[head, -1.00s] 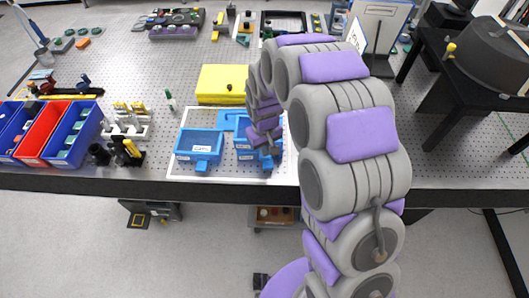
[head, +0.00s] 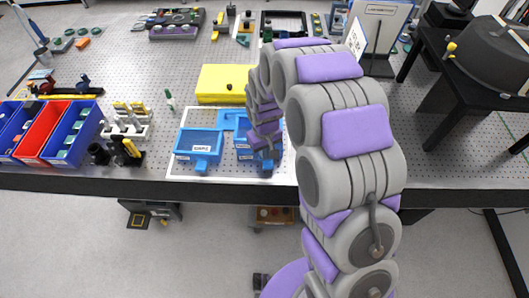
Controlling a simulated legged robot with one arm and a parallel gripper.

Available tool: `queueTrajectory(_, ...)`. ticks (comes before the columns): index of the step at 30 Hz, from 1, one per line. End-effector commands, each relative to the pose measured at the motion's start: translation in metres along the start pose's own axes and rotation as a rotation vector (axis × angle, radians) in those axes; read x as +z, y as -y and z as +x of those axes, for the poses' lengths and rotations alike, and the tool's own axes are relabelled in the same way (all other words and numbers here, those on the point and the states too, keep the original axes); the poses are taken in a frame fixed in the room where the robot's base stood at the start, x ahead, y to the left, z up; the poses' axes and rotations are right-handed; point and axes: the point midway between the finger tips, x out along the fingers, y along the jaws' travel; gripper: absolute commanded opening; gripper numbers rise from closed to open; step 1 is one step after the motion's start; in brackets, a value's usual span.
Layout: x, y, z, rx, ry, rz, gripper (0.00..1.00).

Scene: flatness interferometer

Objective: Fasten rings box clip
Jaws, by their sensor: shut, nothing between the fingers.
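Two blue boxes stand on a white-framed mat (head: 178,173) near the front edge of the bench. The left box (head: 199,146) is open, bears a small label that seems to read "SAMPLE", and has a blue clip tab (head: 201,167) at its front. The right box (head: 243,143) is partly hidden behind my arm, with a blue part (head: 232,120) behind it. I cannot tell which box is the rings box. My gripper (head: 266,166) is shut and empty, pointing down at the front of the right box; whether it touches the clip there cannot be seen.
A yellow case (head: 222,84) lies behind the boxes. Blue and red bins (head: 70,135) and a rack with black and yellow parts (head: 127,130) stand to the left. A black stand (head: 455,95) is at the right. Perforated bench between them is partly clear.

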Motion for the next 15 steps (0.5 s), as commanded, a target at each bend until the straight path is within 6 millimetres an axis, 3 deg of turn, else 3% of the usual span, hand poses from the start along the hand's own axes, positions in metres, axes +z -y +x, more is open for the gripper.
queueTrajectory(15, 0.000, 0.000, 0.015, 0.000, -0.001, 0.000, 0.00)
